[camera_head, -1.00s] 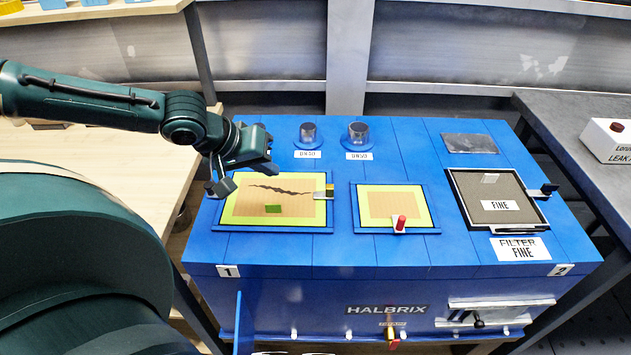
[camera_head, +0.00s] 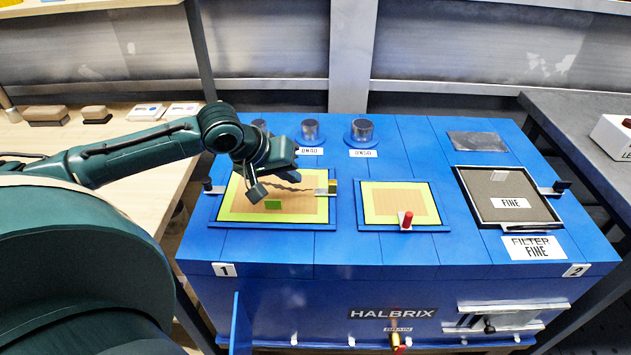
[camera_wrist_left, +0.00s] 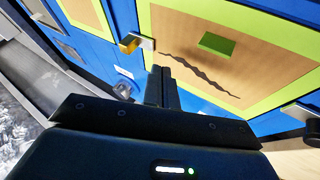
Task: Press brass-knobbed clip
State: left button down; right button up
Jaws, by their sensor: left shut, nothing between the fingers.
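The brass-knobbed clip (camera_head: 331,187) is a small silver plate with a brass block at the right edge of the left yellow-bordered panel (camera_head: 230,212). It also shows in the wrist view (camera_wrist_left: 132,43), just left of my fingertips. My left gripper (camera_head: 288,158) is above the upper part of that panel, left of the clip. In the wrist view its fingers (camera_wrist_left: 162,75) are shut together and empty, apart from the clip. The panel carries a dark crack mark and a green patch (camera_head: 272,204). My right gripper is not in view.
A black-knobbed clip (camera_head: 209,187) sits at the panel's left edge. A smaller panel with a red knob (camera_head: 406,219) lies to the right, then a filter tray (camera_head: 482,208). Round dark-topped caps (camera_head: 361,131) stand behind. A wooden bench (camera_head: 130,215) is at left.

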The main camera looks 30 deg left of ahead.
aim_at(334, 182)
pick_arm(q)
jog(key=shift+x, duration=1.05)
jog(key=w+d, duration=0.1)
jog(key=d, duration=0.1)
jog(key=shift+w+d, duration=0.35)
jog(key=shift+w+d+f, duration=0.1)
jog(key=shift+w+d, duration=0.15)
jog(key=shift+d, duration=0.15)
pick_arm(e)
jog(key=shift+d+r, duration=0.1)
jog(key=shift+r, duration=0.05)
pick_arm(q)
jog(key=shift+w+d+p, duration=0.1)
jog(key=shift+d+p, duration=0.05)
jog(key=shift+p, duration=0.15)
jog(key=shift+w+d+r+p, duration=0.3)
jog(key=shift+w+d+p, duration=0.2)
jog(key=shift+d+p, duration=0.45)
jog(key=shift+w+d+f+p, duration=0.2)
jog(key=shift+w+d+p, duration=0.05)
jog(key=shift+d+p, duration=0.1)
jog(key=shift+f, duration=0.1)
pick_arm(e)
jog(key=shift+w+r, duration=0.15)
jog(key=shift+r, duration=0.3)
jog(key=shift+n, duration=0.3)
